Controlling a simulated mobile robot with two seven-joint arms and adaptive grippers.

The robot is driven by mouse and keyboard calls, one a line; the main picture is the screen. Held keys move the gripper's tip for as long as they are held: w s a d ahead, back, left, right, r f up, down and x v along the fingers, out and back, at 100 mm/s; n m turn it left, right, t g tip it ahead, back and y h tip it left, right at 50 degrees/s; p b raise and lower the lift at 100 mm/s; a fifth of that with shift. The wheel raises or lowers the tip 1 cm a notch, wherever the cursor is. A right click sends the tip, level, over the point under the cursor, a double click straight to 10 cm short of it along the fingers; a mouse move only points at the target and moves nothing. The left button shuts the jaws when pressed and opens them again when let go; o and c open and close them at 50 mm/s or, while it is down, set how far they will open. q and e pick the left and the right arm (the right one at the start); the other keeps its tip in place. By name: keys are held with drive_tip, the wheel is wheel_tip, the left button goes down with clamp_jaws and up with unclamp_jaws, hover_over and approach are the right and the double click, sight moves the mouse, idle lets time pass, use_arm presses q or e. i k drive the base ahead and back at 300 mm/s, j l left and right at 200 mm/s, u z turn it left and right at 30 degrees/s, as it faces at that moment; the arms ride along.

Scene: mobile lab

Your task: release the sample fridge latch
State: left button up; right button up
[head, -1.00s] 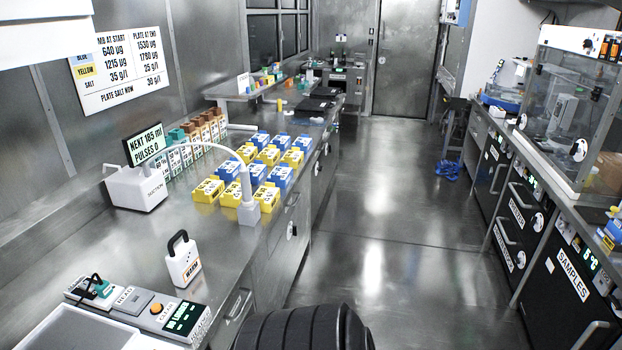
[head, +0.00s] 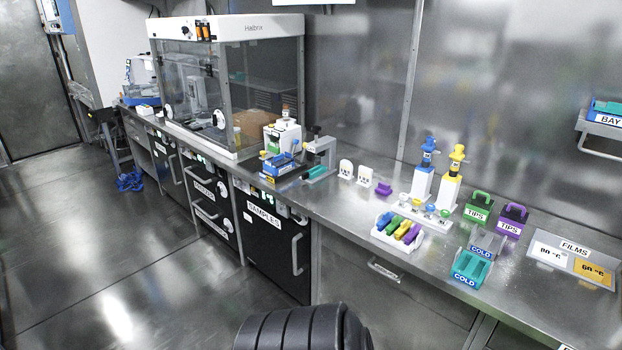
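The sample fridge (head: 279,262) is a black door front under the right-hand bench, marked by a white SAMPLES label (head: 264,215). Its door looks closed. A grey vertical handle (head: 297,254) is on the door's right side. A small panel strip with light details runs above the door, under the bench edge. I cannot make out which part is the latch or how it is set. Neither of my grippers is in view.
Blue crumpled items (head: 130,181) lie on the floor. The floor before the fridge is clear.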

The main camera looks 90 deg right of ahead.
sight(297, 218)
drive_tip(key=z, duration=3.05)
drive_tip(key=i+j+z, duration=0.45)
drive_tip(key=j, duration=0.25)
drive_tip(key=i+j+z, duration=0.1)
drive_tip(key=j+z, duration=0.15)
drive_tip(key=j, duration=0.15)
drive_tip(key=i+j+z, duration=0.1)
drive_tip(key=j+z, duration=0.15)
drive_tip(key=j, duration=0.15)
drive_tip(key=i+j+z, duration=0.1)
drive_tip(key=j+z, duration=0.15)
drive_tip(key=j, duration=0.2)
